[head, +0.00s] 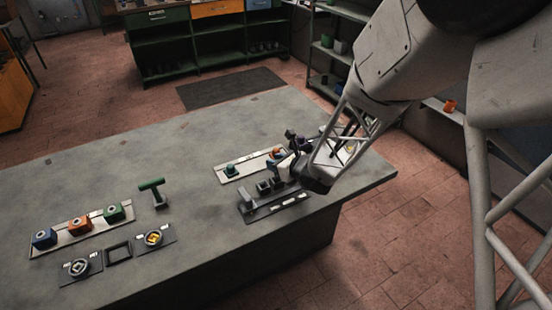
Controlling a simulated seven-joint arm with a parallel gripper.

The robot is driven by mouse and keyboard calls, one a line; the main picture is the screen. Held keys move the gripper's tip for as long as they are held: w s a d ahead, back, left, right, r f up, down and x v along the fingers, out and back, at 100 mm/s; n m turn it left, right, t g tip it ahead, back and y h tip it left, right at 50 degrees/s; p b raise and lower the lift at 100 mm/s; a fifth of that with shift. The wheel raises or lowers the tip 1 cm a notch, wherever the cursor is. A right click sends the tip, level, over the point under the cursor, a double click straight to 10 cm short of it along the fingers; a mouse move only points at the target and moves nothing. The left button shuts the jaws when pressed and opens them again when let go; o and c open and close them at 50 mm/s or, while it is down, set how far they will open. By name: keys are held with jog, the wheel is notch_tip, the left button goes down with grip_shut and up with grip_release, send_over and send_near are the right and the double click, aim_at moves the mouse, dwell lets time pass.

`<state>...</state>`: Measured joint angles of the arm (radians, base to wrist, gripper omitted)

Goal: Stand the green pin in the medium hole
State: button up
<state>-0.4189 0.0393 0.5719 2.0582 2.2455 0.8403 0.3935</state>
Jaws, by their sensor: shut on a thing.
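My gripper (284,168) is low over the right part of the workbench, beside the dark fixture and the pale tray. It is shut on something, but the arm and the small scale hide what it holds. A dark green piece (290,134) shows just behind the gripper; I cannot tell whether it is part of the held thing. A green piece (232,171) sits upright at the left end of the pale tray (222,179). An orange piece (277,153) is near that tray's right end. The dark fixture (247,210) has raised blocks and white labels; its holes cannot be told apart.
A second pale tray (75,238) holds blue, orange and green blocks at the left. A green T-shaped handle (152,186) stands nearby. Dark plates with round parts (80,267) lie at the front. The bench (200,250) is clear in the middle. Shelves stand behind.

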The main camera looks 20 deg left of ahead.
jog(key=shift+f, duration=0.8)
jog(key=shift+f, duration=1.55)
dwell(2.2)
jog(key=o, duration=1)
jog(key=shift+d, duration=0.1)
jog(key=shift+v, duration=3.85)
jog(key=shift+r, duration=0.2)
